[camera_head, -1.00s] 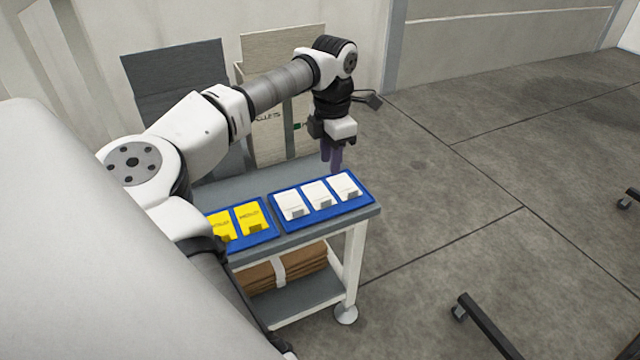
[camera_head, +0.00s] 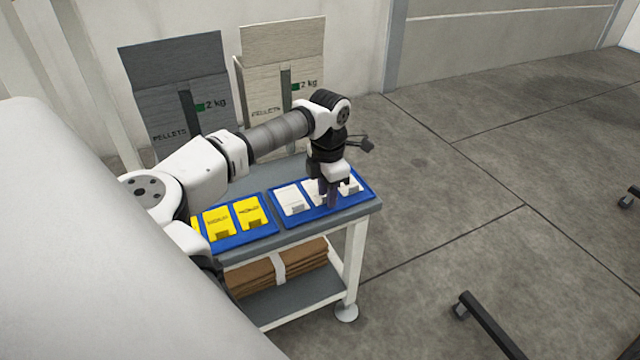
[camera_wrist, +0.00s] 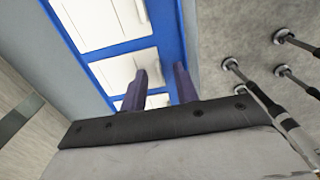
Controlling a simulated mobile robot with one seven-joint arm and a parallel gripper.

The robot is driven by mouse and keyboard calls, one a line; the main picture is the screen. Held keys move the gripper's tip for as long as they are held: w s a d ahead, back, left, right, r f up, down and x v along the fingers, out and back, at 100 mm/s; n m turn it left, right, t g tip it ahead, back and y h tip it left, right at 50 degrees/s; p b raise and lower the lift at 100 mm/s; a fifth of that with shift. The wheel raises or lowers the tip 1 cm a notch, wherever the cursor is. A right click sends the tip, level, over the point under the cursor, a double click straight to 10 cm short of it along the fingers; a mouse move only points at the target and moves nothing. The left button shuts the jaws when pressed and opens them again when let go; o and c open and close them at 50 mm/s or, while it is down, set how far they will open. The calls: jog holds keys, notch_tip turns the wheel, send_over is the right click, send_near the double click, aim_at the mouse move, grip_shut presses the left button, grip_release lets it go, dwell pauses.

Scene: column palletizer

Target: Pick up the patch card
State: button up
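Several white cards with small tabs lie in a blue tray (camera_head: 278,216) on the cart top; I cannot tell which is the patch card. The left white card (camera_head: 291,199) is clear; the middle and right card (camera_head: 352,183) are partly hidden by my gripper. My gripper (camera_head: 328,203) points down over this tray, around the middle and right cards. White cards (camera_wrist: 129,76) show beyond and left of the fingers; whether the fingers touch one is unclear.
Yellow cards (camera_head: 249,213) lie in a second blue tray (camera_head: 240,239) to the left on the grey cart (camera_head: 330,219). A dark pellet box (camera_head: 172,75) and a light one (camera_head: 282,50) stand behind. Brown folded stock (camera_head: 250,281) lies on the lower shelf. Floor at right is mostly open.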

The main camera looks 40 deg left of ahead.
grip_shut()
jog(key=shift+r, duration=0.1)
jog(key=shift+r, duration=0.1)
